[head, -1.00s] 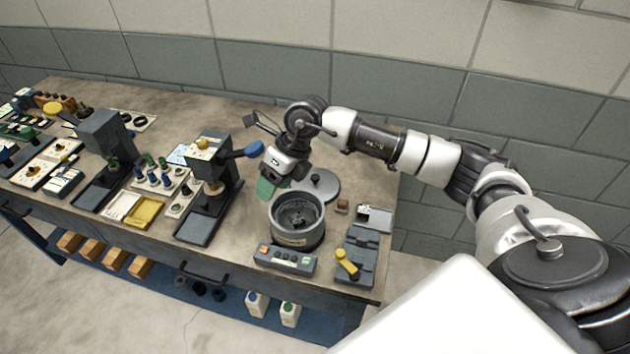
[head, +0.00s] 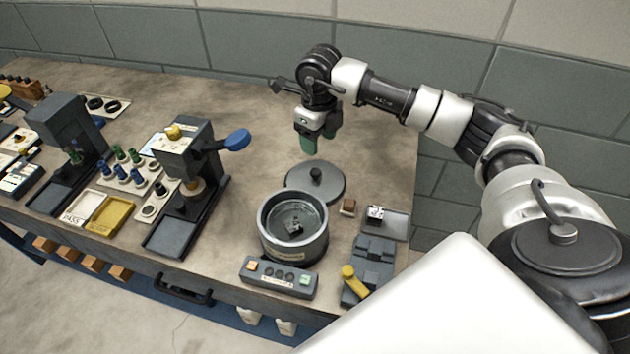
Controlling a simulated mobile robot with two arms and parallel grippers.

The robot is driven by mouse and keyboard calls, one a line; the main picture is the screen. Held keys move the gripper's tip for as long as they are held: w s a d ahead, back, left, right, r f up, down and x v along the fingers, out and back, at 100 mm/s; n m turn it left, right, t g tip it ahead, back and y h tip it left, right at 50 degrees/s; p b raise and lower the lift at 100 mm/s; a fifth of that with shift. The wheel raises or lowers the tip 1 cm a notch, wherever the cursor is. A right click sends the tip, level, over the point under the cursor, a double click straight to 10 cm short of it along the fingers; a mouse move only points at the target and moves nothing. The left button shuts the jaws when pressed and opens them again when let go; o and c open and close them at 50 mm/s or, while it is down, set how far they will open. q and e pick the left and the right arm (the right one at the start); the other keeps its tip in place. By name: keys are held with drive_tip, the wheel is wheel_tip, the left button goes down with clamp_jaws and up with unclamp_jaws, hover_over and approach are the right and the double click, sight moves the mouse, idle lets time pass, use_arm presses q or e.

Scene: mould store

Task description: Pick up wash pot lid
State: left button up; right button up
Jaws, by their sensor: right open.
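The wash pot lid (head: 331,190) is a flat grey disc with a dark round knob (head: 316,175). It lies on the bench just behind the wash pot (head: 268,241), an open dark round pot with a small dark thing inside. The pot's rim hides the lid's front edge. My right gripper (head: 318,146) has green fingertips pointing down. It hangs behind the lid in the picture, open and empty, apart from the knob. My left gripper is not in view.
A control box (head: 278,278) stands in front of the pot. A small brown block (head: 348,207) and a grey tray (head: 393,226) lie right of the lid. A press with a blue handle (head: 237,139) stands left. The bench behind is bare.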

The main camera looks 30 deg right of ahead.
drive_tip(key=p, duration=0.1)
hover_over(315, 171)
drive_tip(key=f, duration=0.4)
drive_tip(key=shift+s+d+f, duration=0.25)
drive_tip(key=shift+s+f, duration=0.05)
drive_tip(key=shift+s, duration=0.05)
drive_tip(key=shift+f, duration=0.3)
drive_tip(key=f, duration=0.1)
drive_tip(key=f+p, duration=0.1)
drive_tip(key=f, duration=0.1)
drive_tip(key=f+p, duration=0.1)
drive_tip(key=f, duration=0.1)
drive_tip(key=shift+w+a, duration=0.25)
drive_tip(key=shift+f, duration=0.4)
drive_tip(key=shift+c, duration=0.3)
drive_tip(key=c, duration=1)
